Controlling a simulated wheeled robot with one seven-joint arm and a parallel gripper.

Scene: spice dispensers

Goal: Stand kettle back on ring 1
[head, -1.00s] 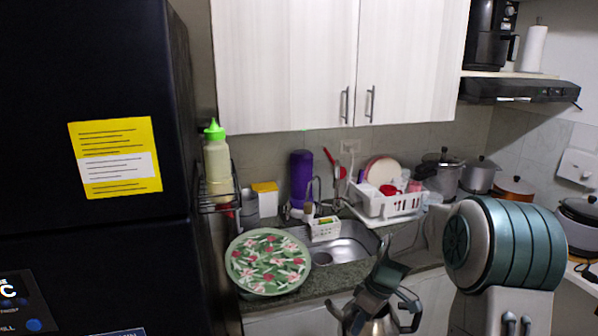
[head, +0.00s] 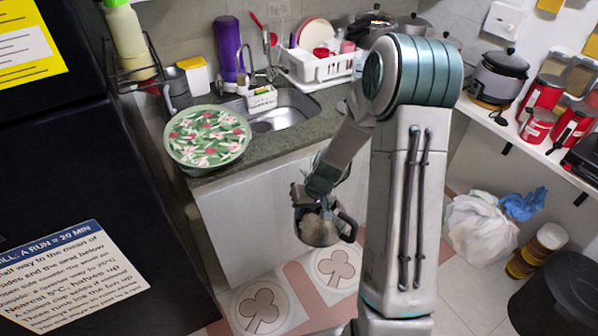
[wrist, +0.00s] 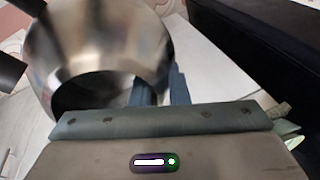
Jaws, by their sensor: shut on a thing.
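My gripper (head: 318,190) is shut on the metal kettle (head: 318,230). The kettle is shiny silver with a dark handle on its right side, and it hangs in the air in front of the lower cabinet, above the floor. In the wrist view the kettle (wrist: 105,45) fills the upper left, close to my gripper (wrist: 165,88), with a dark opening or shadow at its lower side. The exact grip point is hard to see. No ring marked 1 can be made out in these views.
The counter holds a floral round tray (head: 207,137), a sink (head: 283,112) and a white dish rack (head: 315,68). A dark fridge (head: 75,165) stands at the left. Pots and a rice cooker (head: 498,78) stand on the right shelf. A white bag (head: 480,228) and dark bin (head: 560,298) are on the floor.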

